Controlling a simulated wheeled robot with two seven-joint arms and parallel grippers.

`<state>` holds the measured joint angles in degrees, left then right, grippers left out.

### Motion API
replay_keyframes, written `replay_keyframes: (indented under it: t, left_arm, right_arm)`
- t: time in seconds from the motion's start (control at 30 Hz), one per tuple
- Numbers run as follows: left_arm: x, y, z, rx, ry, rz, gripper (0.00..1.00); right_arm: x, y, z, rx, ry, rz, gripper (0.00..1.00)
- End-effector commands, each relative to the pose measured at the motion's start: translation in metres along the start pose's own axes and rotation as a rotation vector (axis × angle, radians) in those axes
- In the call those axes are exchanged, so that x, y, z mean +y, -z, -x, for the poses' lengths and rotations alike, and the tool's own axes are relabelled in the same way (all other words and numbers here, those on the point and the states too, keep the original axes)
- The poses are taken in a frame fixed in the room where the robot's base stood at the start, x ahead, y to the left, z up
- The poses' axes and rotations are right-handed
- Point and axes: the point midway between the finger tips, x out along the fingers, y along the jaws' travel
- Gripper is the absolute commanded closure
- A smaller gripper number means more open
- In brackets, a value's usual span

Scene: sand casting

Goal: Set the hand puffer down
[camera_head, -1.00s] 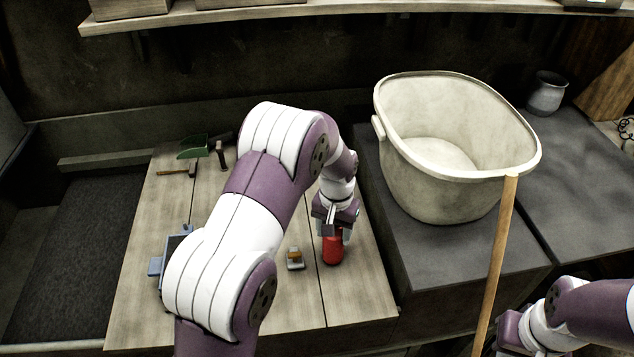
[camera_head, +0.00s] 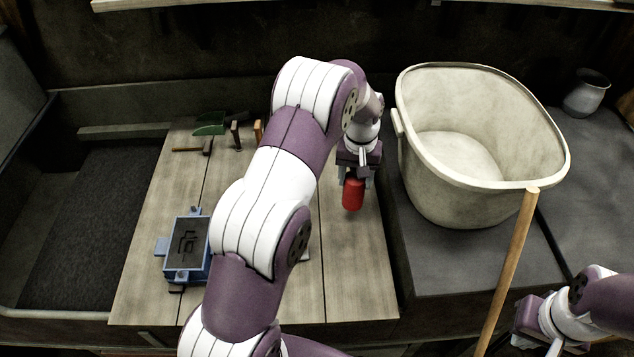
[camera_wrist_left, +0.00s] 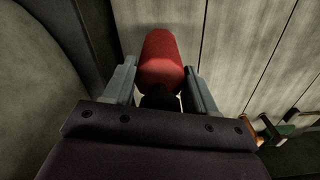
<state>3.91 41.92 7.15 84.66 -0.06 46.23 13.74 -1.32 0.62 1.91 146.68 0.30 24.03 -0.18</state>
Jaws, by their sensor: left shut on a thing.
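The hand puffer is a red, rounded bulb (camera_head: 353,195) at the right side of the wooden work table in the head view. My left gripper (camera_head: 355,178) is shut on it. In the left wrist view the red bulb (camera_wrist_left: 161,62) sticks out from between the two grey fingers of the left gripper (camera_wrist_left: 160,88), with a dark part near the palm. I cannot tell whether the puffer touches the table. My right gripper (camera_head: 530,335) is at the lower right, away from the puffer; its fingers are not clear.
A blue moulding flask (camera_head: 187,270) stands at the table's left. A green scoop (camera_head: 209,129) and hammers (camera_head: 207,146) lie at the back. A large pale bucket (camera_head: 415,165) stands right of the table, with a wooden handle (camera_head: 510,265) before it. The table's front right (camera_head: 358,285) is bare.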

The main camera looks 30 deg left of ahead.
Motion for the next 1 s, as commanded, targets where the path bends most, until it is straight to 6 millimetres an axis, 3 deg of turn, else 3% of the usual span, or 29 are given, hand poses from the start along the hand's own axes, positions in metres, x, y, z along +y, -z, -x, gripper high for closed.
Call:
replay_keyframes:
  t: [0.17,0.3,0.53,0.77,0.87,1.0]
  left_arm:
    - [-0.006,0.017,0.025,0.002,-0.001,0.299,0.91]
    - [-0.011,0.026,0.045,0.002,-0.001,0.64,0.91]
    - [-0.013,0.021,0.059,0.001,-0.001,1.142,0.91]
    - [-0.018,0.023,0.055,-0.001,0.001,1.264,0.91]
    - [-0.032,0.032,0.043,-0.002,0.002,1.272,0.91]
    - [-0.059,0.05,0.031,-0.002,0.002,1.271,0.91]
  right_arm:
    - [0.0,0.001,0.008,0.0,0.0,0.0,1.0]
    - [0.0,0.001,0.011,0.0,0.0,0.0,1.0]
    - [0.0,0.001,0.01,0.0,0.0,0.0,1.0]
    - [0.0,0.001,0.009,0.0,0.0,0.0,1.0]
    - [0.0,0.001,0.006,0.0,0.0,0.0,1.0]
    - [0.0,0.003,0.021,0.0,0.0,0.0,1.0]
